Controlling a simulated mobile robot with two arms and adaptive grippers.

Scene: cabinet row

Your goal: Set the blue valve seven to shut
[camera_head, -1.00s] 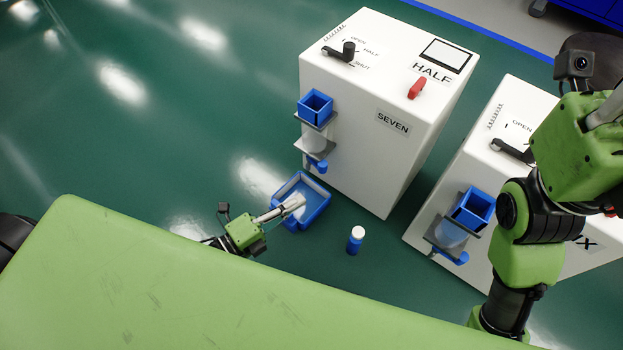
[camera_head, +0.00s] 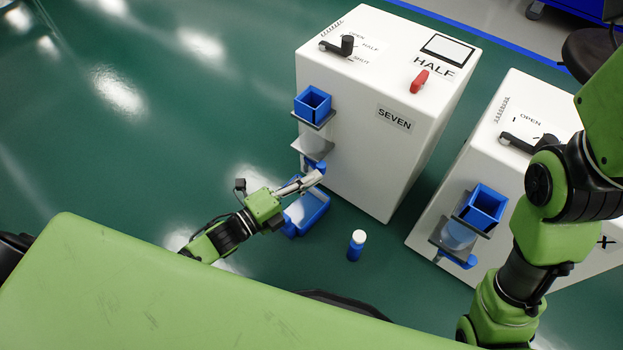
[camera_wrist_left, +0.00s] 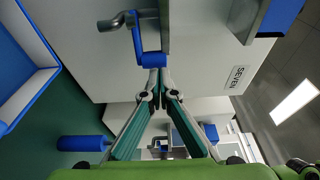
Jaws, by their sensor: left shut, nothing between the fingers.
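The white cabinet labelled SEVEN (camera_head: 350,165) has a blue valve part (camera_head: 312,163) low on its left face, below a blue square hopper (camera_head: 313,103). In the left wrist view the blue valve part (camera_wrist_left: 152,59) is beside a grey pipe. My left gripper (camera_head: 318,175) is shut and empty. Its tips are right at the blue part's lower end; I cannot tell whether they touch. The sign on top reads HALF (camera_head: 434,66). A black lever (camera_head: 340,46) sits among the OPEN, HALF and SHUT marks. My right gripper is out of view.
A blue tray (camera_head: 318,211) lies on the floor under the valve, partly hidden by my left gripper. A blue bottle with a white cap (camera_head: 356,245) stands right of it. A second white cabinet (camera_head: 555,215) with a blue hopper stands at the right, behind my right arm.

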